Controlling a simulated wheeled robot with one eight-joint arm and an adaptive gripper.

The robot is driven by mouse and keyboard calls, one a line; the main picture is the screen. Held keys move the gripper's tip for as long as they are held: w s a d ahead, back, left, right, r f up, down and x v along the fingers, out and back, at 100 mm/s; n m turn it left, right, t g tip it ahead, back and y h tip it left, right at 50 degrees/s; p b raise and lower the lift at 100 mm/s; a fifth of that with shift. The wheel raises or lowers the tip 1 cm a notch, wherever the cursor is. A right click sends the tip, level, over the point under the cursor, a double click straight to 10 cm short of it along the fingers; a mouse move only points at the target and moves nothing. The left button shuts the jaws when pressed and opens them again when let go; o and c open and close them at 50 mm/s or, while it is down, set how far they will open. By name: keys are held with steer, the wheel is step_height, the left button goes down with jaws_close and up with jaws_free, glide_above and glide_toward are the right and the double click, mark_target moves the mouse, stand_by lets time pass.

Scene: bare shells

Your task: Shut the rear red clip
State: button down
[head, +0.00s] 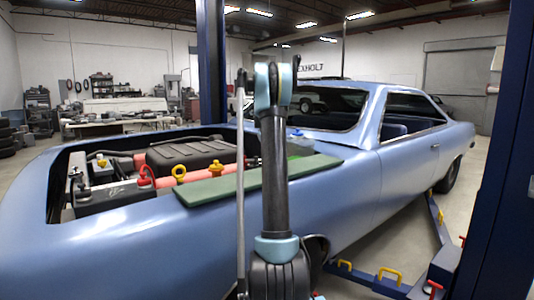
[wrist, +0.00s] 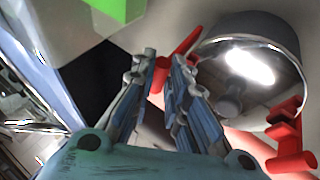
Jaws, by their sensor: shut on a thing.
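My gripper (wrist: 166,62) is seen in the wrist view, with its two fingers closed on a red clip (wrist: 184,48). The clip's upper part reaches past the fingertips to the side of a round metal housing (wrist: 270,88) with a shiny top. Part of the clip shows between the fingers. A second red clip (wrist: 290,145) sits on the housing's lower right side, apart from the fingers. I cannot tell from this view whether the held clip is fully shut. In the head view, my arm hides the gripper and the housing.
In the head view, a green board (head: 255,178) lies along the blue car's (head: 130,240) fender. Yellow and red caps stand in the engine bay. A blue post (head: 211,65) rises behind.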

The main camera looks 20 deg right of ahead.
steer(key=shift+a+f, duration=0.2)
steer(key=shift+a, duration=0.1)
steer(key=c, duration=1.8)
jaws_free()
steer(key=shift+c, duration=0.2)
steer(key=shift+d+r, duration=0.1)
steer(key=shift+r, duration=0.1)
steer(key=v, duration=1.1)
steer(key=shift+s+r, duration=0.2)
steer(key=shift+s, duration=0.05)
